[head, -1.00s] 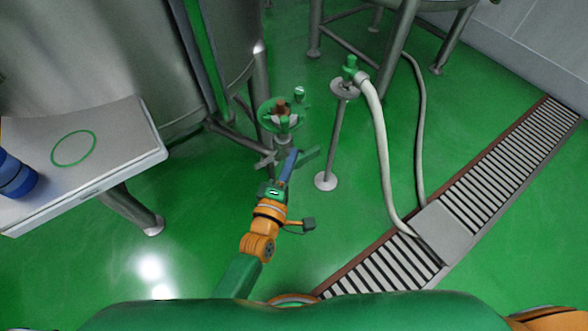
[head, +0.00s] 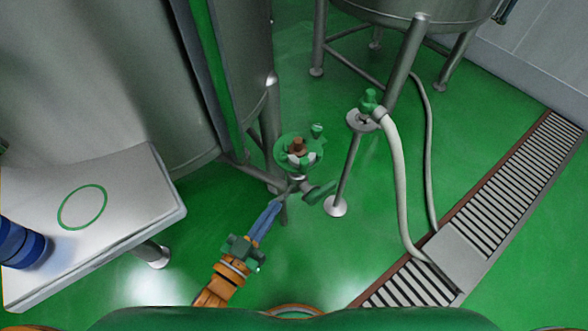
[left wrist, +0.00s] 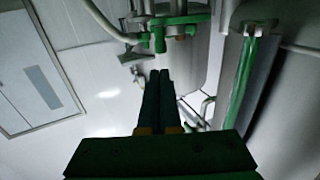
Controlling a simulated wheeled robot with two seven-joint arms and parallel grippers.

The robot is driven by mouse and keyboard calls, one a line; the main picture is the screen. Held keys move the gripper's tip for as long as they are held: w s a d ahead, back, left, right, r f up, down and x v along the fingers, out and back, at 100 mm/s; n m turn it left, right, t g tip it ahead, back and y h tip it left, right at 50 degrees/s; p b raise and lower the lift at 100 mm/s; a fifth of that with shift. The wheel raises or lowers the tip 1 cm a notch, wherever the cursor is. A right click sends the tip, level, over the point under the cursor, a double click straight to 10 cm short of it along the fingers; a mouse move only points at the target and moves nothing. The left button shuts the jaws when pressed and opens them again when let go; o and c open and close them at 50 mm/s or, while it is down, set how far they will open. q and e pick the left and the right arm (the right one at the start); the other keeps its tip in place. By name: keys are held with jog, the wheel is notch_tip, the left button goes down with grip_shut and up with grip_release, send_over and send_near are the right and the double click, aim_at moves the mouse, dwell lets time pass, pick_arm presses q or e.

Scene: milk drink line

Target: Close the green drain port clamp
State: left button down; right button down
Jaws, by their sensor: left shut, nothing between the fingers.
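The green drain port clamp (head: 288,159) is a ring with a brown centre, on a port beside the large steel tank in the head view. A green knob (head: 317,130) stands up at its upper right. I cannot tell from the picture whether the clamp is fastened. My left gripper (head: 277,203) has its long blue fingers together and empty, below and left of the clamp, apart from it. In the left wrist view, the shut fingers (left wrist: 160,73) point toward the green clamp (left wrist: 182,20) at the top, with a gap between. My right gripper is not in view.
A stand with a green valve (head: 369,101) and white hose (head: 398,170) is to the right. A grey table (head: 130,212) with blue containers (head: 20,243) is at left. A floor drain (head: 490,190) runs at right.

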aim_at(302, 166)
pick_arm(q)
jog(key=b+x, duration=0.1)
jog(key=x, duration=1)
jog(key=shift+a, duration=0.15)
